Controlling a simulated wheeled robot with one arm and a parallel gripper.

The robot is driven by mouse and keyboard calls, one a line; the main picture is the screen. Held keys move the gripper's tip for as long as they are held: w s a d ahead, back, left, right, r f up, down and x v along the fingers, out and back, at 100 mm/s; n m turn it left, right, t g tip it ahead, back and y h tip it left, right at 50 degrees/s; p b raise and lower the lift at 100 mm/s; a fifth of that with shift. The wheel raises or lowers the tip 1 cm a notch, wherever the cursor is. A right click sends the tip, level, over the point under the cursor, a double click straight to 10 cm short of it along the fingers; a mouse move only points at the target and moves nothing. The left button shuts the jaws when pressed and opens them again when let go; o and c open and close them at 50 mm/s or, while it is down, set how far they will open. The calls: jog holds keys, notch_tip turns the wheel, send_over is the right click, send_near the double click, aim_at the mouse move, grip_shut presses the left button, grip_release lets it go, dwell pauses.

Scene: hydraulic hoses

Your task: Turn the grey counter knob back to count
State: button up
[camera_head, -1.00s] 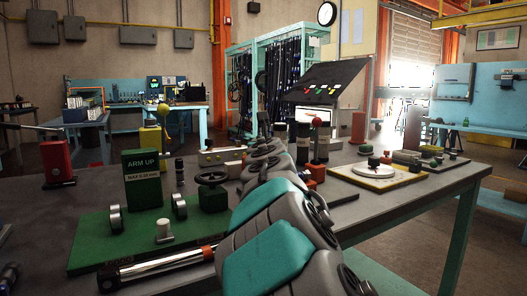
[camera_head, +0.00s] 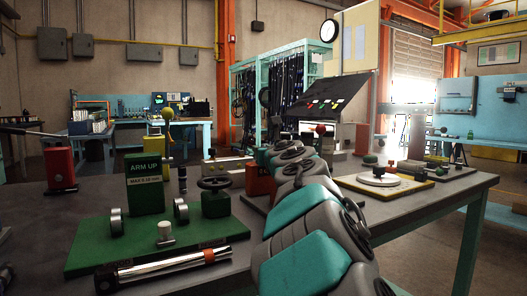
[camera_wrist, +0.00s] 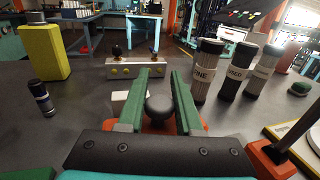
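A dark grey rounded knob (camera_wrist: 160,107) stands on an orange-red base (camera_wrist: 197,125) in the wrist view. I take it for the counter knob. My gripper (camera_wrist: 160,76) is open, with one green finger on each side of the knob. Whether either finger touches it cannot be told. A small white block (camera_wrist: 121,101) sits beside the left finger, partly hidden by it. In the head view my arm hides the knob and my fingers. An orange-red housing (camera_head: 259,184) shows at the arm's left edge.
A pale panel with small knobs (camera_wrist: 117,70) stands beyond the fingers. Labelled dark cylinders (camera_wrist: 207,72) stand close on the right, a yellow block (camera_wrist: 43,52) and small dark cylinder (camera_wrist: 41,97) on the left. The green board (camera_head: 85,250) carries a handwheel (camera_head: 214,183).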

jog(key=o, duration=0.4)
jog(key=shift+o, duration=0.2)
jog(key=shift+s, duration=0.1)
jog(key=b+v, duration=0.2)
jog(key=v, duration=0.5)
jog(key=shift+s+d, duration=0.15)
jog(key=shift+s, duration=0.15)
